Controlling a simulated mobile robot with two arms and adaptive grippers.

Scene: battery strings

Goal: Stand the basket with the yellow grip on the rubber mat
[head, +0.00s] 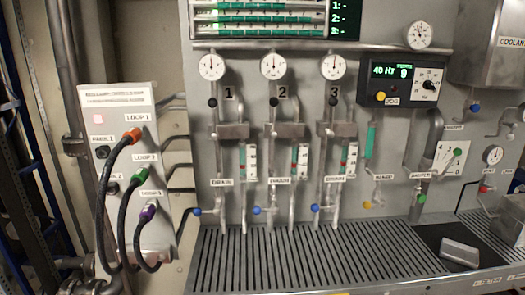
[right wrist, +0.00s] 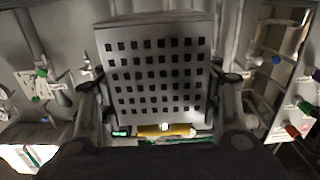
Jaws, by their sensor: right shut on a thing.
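In the right wrist view, a grey metal basket (right wrist: 157,75) with rows of square holes fills the middle. Its yellow grip (right wrist: 175,130) shows below the perforated face, close to my wrist. My right gripper (right wrist: 160,84) has a finger on each side and is shut on the basket. Where the fingers touch it is partly hidden. In the head view, a dark mat (head: 425,238), which looks like the rubber mat, lies at the right of the slatted counter. A grey block (head: 460,252) rests on it. My left gripper is not in view.
The slatted drain counter (head: 300,262) is clear in front of the gauges and valve pipes (head: 273,140). A loop box (head: 125,180) with black hoses stands at left. A grey box (head: 510,218) stands right of the mat. Bare mat shows left of the block.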

